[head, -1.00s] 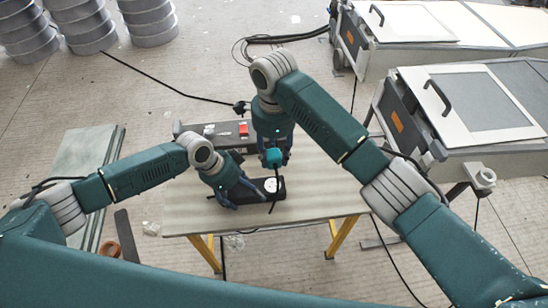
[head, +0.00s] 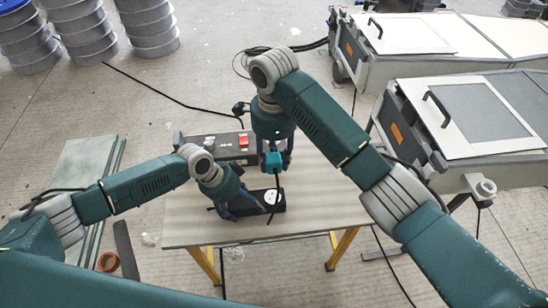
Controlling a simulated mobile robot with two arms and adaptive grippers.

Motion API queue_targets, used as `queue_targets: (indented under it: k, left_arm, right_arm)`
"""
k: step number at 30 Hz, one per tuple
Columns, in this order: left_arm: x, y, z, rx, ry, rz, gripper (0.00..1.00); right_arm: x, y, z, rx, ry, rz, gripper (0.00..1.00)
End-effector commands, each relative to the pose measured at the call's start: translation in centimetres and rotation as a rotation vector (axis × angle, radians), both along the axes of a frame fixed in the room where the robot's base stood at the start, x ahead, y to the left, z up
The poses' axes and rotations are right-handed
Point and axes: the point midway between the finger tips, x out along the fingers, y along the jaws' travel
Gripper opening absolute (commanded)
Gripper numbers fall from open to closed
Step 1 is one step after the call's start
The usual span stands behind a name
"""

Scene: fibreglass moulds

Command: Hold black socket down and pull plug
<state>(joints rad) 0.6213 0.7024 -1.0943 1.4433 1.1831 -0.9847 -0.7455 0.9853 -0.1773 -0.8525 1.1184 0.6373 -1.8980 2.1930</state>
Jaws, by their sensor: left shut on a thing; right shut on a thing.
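The black socket (head: 279,208) lies on the table, its round white face showing at its right end. My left gripper (head: 244,211) is shut on the socket's left part, its fingers down around the body, which hides much of that part. My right gripper (head: 275,168) points down above the socket and is shut on the teal plug (head: 273,160). The plug appears clear of the socket's white face. A black cord (head: 276,185) hangs from the plug and passes in front of the socket.
The wooden table (head: 325,206) has free room on its right. A grey-and-black box with a red switch (head: 243,141) stands behind the socket, close to both arms. Pale machines (head: 470,115) stand at the right. Spools (head: 148,28) are at the far left.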

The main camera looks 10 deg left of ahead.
Motion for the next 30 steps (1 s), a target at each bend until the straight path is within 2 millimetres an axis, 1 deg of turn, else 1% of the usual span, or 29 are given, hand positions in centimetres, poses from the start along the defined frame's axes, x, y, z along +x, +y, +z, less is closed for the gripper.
queue_targets:
  k: [4, 5, 6, 8, 17, 20, 23, 30]
  left_arm:
    - [0.0, 0.0, 0.0, 0.001, 0.0, 0.0, 0.33]
    - [0.0, 0.0, 0.0, 0.001, 0.0, 0.0, 0.8]
    - [0.0, 0.0, 0.0, 0.001, 0.0, 0.0, 0.88]
    - [0.0, 0.0, 0.0, 0.001, 0.0, 0.0, 1.0]
    - [0.0, 0.0, 0.0, 0.0, 0.0, 0.0, 1.0]
    - [0.0, 0.3, 0.6, 0.0, -0.001, 0.0, 1.0]
    - [-0.1, 0.9, 1.8, 0.002, -0.002, 0.0, 1.0]
    - [-0.6, 2.7, 6.6, 0.002, -0.004, 0.0, 1.0]
  right_arm:
    - [0.0, 0.0, 0.0, 0.0, 0.0, 0.0, 0.02]
    - [0.0, 0.0, 0.0, 0.0, 0.0, 0.0, 0.02]
    - [0.0, 0.0, 0.0, 0.0, 0.0, 0.0, 0.02]
    - [0.0, 0.0, 0.0, 0.0, 0.0, 0.0, 0.02]
    - [0.0, 0.0, 0.0, 0.0, 0.0, 0.0, 0.02]
    - [0.0, 0.0, 0.0, 0.0, 0.0, 0.0, 0.02]
    - [0.0, 0.0, 0.0, 0.0, 0.0, 0.0, 0.02]
    - [0.0, 0.0, 0.0, 0.0, 0.0, 0.0, 0.02]
